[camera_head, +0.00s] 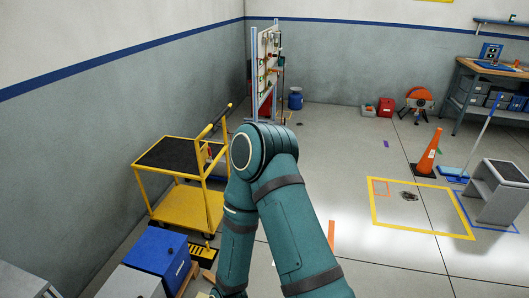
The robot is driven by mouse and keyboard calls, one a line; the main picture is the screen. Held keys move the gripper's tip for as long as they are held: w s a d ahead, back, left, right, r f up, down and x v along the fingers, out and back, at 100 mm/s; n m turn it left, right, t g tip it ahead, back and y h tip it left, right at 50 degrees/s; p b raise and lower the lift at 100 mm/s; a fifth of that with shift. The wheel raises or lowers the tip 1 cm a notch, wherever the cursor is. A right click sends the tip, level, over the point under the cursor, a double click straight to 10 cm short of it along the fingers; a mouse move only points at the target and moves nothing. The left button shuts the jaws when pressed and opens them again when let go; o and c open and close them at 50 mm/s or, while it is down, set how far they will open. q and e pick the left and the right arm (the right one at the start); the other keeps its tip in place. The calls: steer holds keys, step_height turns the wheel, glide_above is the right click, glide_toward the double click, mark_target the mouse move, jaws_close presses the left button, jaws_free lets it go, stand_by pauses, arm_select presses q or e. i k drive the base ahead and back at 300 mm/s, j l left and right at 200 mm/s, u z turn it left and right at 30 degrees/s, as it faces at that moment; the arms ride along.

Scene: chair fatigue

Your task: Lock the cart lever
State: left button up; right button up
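A yellow cart (183,208) stands on the floor at the left, near the grey wall. It has a black top deck (168,156), a yellow lower shelf and a raised handle (214,121) on its right side. I cannot clearly make out a lever on it or its state; small parts near the handle post are too small to tell. My teal arm is bent in the middle of the view, with its elbow just right of the cart, and hides the floor behind it. Neither of my grippers is in view.
A blue box (158,250) and a yellow-black item (202,254) are in front of the cart. A tool board (266,65) stands behind my elbow. An orange cone (428,154), grey step (497,193) and workbench (468,76) are at right. Floor inside the yellow outline (385,227) is mostly clear.

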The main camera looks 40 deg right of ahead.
mark_target(210, 154)
steer(key=i+l+z, duration=0.4)
steer(key=i+z, duration=0.4)
steer(key=i+l+z, duration=0.15)
steer(key=i, duration=0.35)
steer(key=i+l+z, duration=0.2)
steer(key=i, duration=0.3)
steer(key=j, duration=0.1)
